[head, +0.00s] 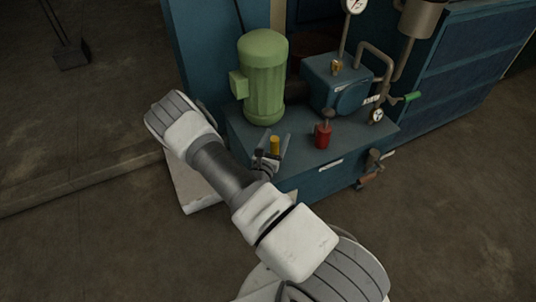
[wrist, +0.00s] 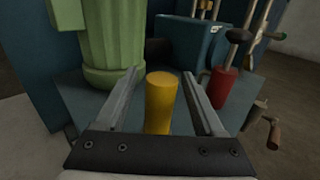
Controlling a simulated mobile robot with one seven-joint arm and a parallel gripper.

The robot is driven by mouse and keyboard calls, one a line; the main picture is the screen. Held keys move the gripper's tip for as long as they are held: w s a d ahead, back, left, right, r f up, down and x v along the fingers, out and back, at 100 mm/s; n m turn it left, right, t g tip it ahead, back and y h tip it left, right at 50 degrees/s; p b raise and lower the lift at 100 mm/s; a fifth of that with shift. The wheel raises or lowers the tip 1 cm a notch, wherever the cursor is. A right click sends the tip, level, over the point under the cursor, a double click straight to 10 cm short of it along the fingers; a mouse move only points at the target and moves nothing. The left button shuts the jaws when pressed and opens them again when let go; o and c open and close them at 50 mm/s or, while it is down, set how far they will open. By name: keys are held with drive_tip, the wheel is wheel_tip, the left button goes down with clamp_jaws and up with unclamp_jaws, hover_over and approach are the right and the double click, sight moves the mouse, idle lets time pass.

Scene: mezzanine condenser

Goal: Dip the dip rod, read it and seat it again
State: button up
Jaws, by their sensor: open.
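A yellow cylinder (wrist: 161,102), seemingly the dip rod's handle, stands upright on the blue tank top. It also shows in the head view (head: 275,146), beside my gripper (head: 273,145). In the wrist view my gripper (wrist: 157,88) is open, with one finger on each side of the yellow cylinder. Neither finger appears to touch it. The lower end of the yellow cylinder is hidden behind the gripper body, so I cannot see how it sits in the tank.
A green motor (head: 263,78) stands close behind on the left. A red fitting (head: 323,135) with a rod stands to the right, near a blue pump housing (head: 337,84). Pipes, gauges and a green-handled valve (head: 412,96) are further right. A tap (head: 371,168) juts from the tank's front.

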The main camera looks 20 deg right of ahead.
drive_tip(key=p+v, duration=0.3)
drive_tip(key=v, duration=1.3)
drive_tip(key=shift+a+p, duration=0.15)
drive_tip(key=shift+p, duration=0.25)
drive_tip(key=shift+s+r, duration=0.1)
drive_tip(key=shift+r, duration=0.05)
drive_tip(key=s+d+r+m+g+h, duration=0.1)
drive_tip(key=s+d+r+m+g, duration=0.2)
drive_tip(key=r+m+g, duration=0.55)
drive_tip(key=s+d+r+m+g, duration=0.25)
drive_tip(key=r+m+g, duration=0.35)
drive_tip(key=r+m, duration=0.5)
drive_tip(key=s+a+r+m+t+y, duration=0.45)
drive_tip(key=r+y, duration=0.25)
drive_tip(key=r, duration=0.3)
drive_tip(key=s+a+r+m+t+y, duration=0.3)
drive_tip(key=s+a+r+y, duration=0.25)
drive_tip(key=r, duration=0.35)
wheel_tip(320, 180, up, 23)
drive_tip(key=p, duration=2.2)
drive_tip(key=shift+w+f+g+y+p, duration=0.15)
drive_tip(key=shift+w+g+y+p, duration=0.2)
drive_tip(key=shift+w+p, duration=0.1)
